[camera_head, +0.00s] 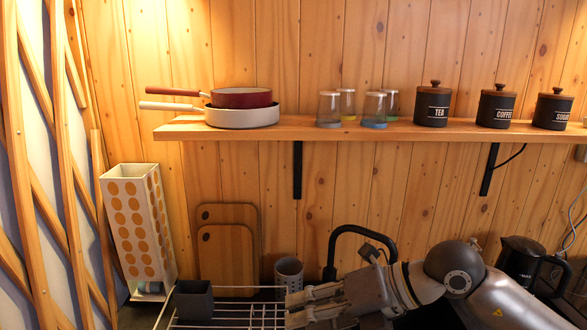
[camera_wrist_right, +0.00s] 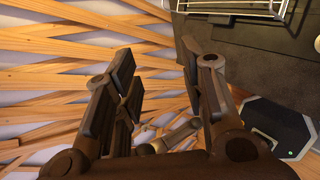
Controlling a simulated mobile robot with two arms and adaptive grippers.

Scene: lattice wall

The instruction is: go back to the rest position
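My right arm comes in from the right in the head view, and its gripper (camera_head: 292,307) points left over the wire dish rack (camera_head: 235,322), in front of the counter's back wall. In the right wrist view the gripper (camera_wrist_right: 157,58) has its two fingers wide apart. Nothing is between the fingers; the lattice wall (camera_wrist_right: 60,72) shows through the gap. My left gripper is not in view.
A dark square cup (camera_head: 194,300) stands at the rack. A grey holder (camera_head: 289,274), a black faucet (camera_head: 333,250) and a black kettle (camera_head: 520,259) are near my right arm. The shelf (camera_head: 350,132) above carries pans, glasses and canisters. The dotted box (camera_head: 138,225) stands left.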

